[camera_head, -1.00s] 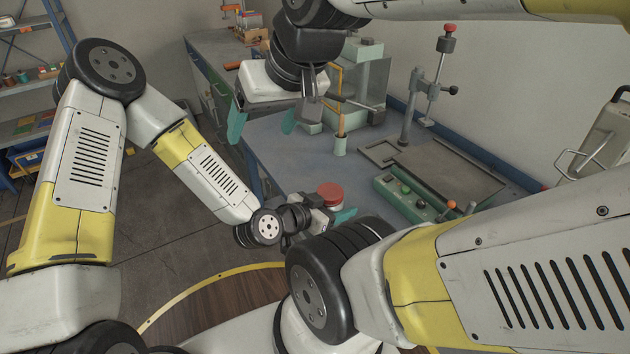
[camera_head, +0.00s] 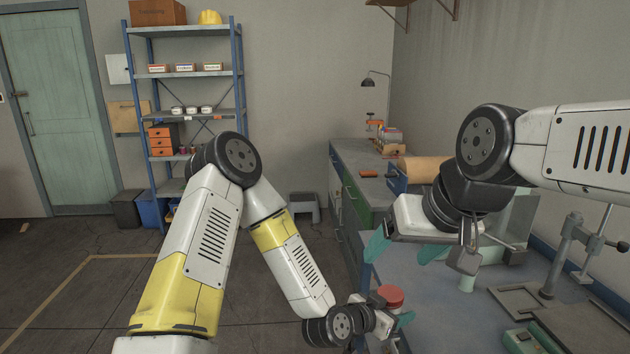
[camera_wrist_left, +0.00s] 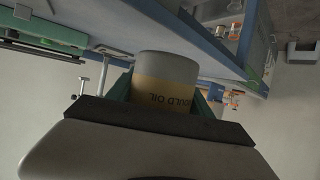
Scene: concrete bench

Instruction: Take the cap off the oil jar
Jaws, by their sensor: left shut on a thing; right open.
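The oil jar's red cap (camera_head: 390,296) shows in the head view, low and right of centre, facing up between my left fingers. My left gripper (camera_head: 390,314) is shut around the jar beside the bench's near edge. In the left wrist view, the grey jar (camera_wrist_left: 168,68) has a yellowish label with upside-down lettering, partly reading "OIL"; the cap is hidden there. My right gripper (camera_head: 405,248) has teal fingers spread wide and empty. In the picture it is above the cap and a little to the right, apart from it.
The blue-grey bench top (camera_head: 440,310) lies to the right. A press stand (camera_head: 565,260) and a flat plate stand on it at right.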

